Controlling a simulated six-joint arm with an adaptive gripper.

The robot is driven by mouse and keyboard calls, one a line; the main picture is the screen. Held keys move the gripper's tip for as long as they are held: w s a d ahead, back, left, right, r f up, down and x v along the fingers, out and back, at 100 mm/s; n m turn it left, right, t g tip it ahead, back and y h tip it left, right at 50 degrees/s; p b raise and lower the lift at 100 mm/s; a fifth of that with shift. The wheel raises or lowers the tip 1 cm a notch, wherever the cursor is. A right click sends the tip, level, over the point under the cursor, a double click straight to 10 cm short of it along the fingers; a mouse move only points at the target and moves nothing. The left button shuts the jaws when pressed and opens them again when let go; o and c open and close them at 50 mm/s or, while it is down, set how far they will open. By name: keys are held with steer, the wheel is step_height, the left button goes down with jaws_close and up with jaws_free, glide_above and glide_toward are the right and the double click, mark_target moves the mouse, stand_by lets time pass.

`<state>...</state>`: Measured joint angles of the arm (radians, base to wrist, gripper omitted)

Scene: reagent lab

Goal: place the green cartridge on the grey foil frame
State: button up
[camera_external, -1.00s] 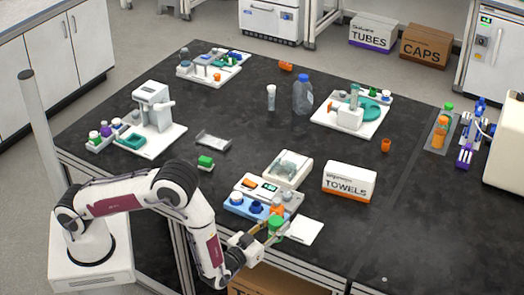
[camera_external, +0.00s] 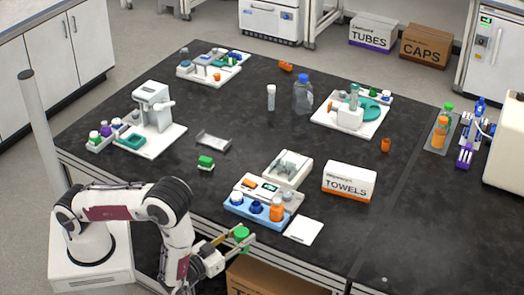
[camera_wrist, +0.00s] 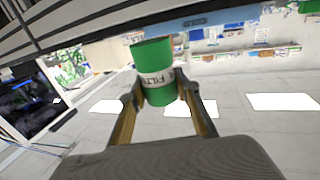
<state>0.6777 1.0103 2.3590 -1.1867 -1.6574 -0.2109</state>
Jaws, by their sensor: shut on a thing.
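My gripper (camera_external: 238,238) is shut on the green cartridge (camera_external: 240,233), a green cylinder with a pale printed label. In the wrist view the cartridge (camera_wrist: 155,68) sits between the two fingertips (camera_wrist: 158,92), slightly tilted in the picture. In the external view it is held off the front edge of the bench, in front of the blue rack. The grey foil frame (camera_external: 213,141) appears to be the small grey, low frame on the black bench, farther back and left. It is empty and well apart from my gripper.
A blue rack (camera_external: 237,207) with an orange bottle (camera_external: 277,209) stands near the front edge, beside a white pad (camera_external: 303,230). A towels box (camera_external: 349,181) is to the right.

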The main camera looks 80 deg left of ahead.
stand_by(0.3)
steer(key=shift+w+a, duration=0.1)
steer(key=shift+a, duration=0.4)
steer(key=w+d+r, duration=0.2)
steer(key=w, duration=0.7)
steer(key=w+d+r+h, duration=0.1)
steer(key=w+d+r, duration=0.2)
steer(key=w, duration=0.6)
steer(key=w+d+r+m, duration=0.1)
steer(key=w+d+r, duration=0.1)
steer(key=w, duration=0.7)
steer(key=shift+w+d+r+t, duration=0.2)
steer(key=shift+d+r+t, duration=0.15)
steer(key=shift+r, duration=0.35)
steer(key=shift+f, duration=0.15)
steer(key=shift+f, duration=2.4)
